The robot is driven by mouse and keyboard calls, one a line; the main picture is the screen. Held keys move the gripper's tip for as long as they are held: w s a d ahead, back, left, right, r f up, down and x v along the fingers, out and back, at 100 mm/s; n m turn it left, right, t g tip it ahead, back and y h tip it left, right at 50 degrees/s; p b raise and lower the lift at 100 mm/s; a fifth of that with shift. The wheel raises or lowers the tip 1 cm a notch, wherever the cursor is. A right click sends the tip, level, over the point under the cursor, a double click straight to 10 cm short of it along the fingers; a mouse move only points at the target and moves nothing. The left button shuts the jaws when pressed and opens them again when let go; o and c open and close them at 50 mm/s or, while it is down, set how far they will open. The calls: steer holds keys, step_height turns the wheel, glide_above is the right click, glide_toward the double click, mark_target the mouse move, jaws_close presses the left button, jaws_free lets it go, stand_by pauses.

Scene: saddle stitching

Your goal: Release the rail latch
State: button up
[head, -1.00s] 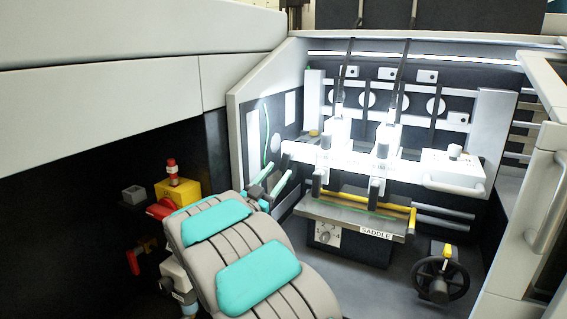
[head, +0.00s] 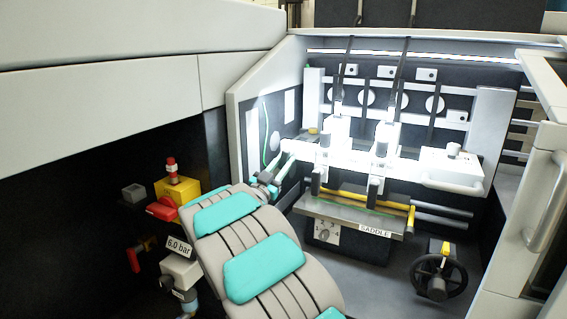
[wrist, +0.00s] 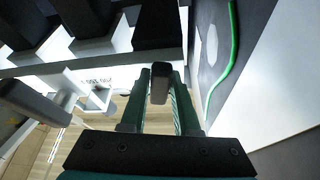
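My gripper (wrist: 160,82) has two dark green fingers, one on each side of a small grey block (wrist: 159,88), in the wrist view. The block looks like a latch handle, but I cannot make out a label. The fingers lie close along its sides; contact is not clear. In the head view my gripper (head: 268,181) is at the left end of the white rail (head: 340,158), inside the machine bay. My arm hides part of that spot from the head camera.
A green cable (wrist: 229,50) runs down the side panel right of my gripper in the wrist view. The saddle tray (head: 352,216), a black handwheel (head: 440,276) and a white box with a knob (head: 452,168) stand to the right. A yellow-red valve (head: 178,192) is at the left.

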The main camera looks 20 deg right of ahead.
jaws_close()
steer(key=shift+s+d+r+n+t+y+p, duration=0.15)
steer(key=shift+n+t+y+p, duration=0.15)
steer(key=shift+n+t+p, duration=0.65)
steer(key=shift+n, duration=1.15)
steer(key=shift+f, duration=0.2)
steer(key=o, duration=0.5)
jaws_free()
steer(key=shift+y, duration=0.3)
steer(key=shift+s, duration=0.1)
